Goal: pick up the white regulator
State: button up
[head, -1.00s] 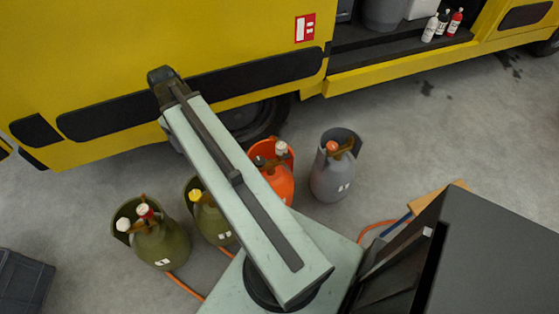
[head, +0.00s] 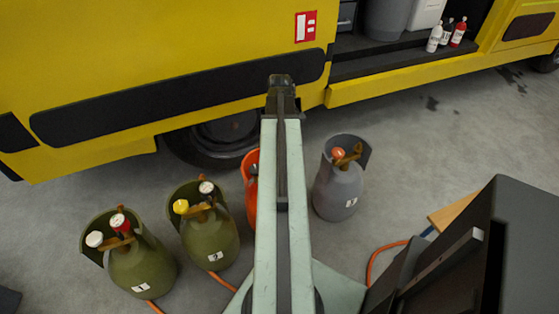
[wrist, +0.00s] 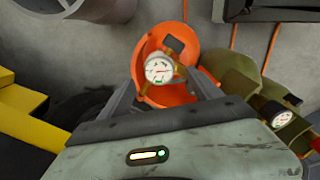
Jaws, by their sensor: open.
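My gripper (wrist: 162,80) is open in the wrist view, a finger on either side of a round white-faced regulator gauge (wrist: 159,70). That gauge sits on brass fittings at the top of the orange cylinder (wrist: 178,94). I cannot tell how far it is from the fingers. In the head view my gripper (head: 280,84) is at the arm's far end, and the arm hides most of the orange cylinder (head: 250,195). A white-topped fitting (head: 95,239) shows beside a red one on the left olive cylinder (head: 143,268). Another pale one (head: 206,187) is on the second olive cylinder (head: 210,243).
A grey cylinder (head: 338,190) with an orange-topped fitting stands right of my arm. The yellow truck (head: 150,65) closes off the back. Orange hoses (head: 383,255) run along the floor. Open concrete floor (head: 430,140) lies at the right.

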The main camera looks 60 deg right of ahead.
notch_tip(320, 180, down, 5)
jog(key=b, duration=0.5)
jog(key=shift+s+d+f, duration=0.1)
jog(key=shift+f, duration=0.05)
jog(key=c, duration=1.5)
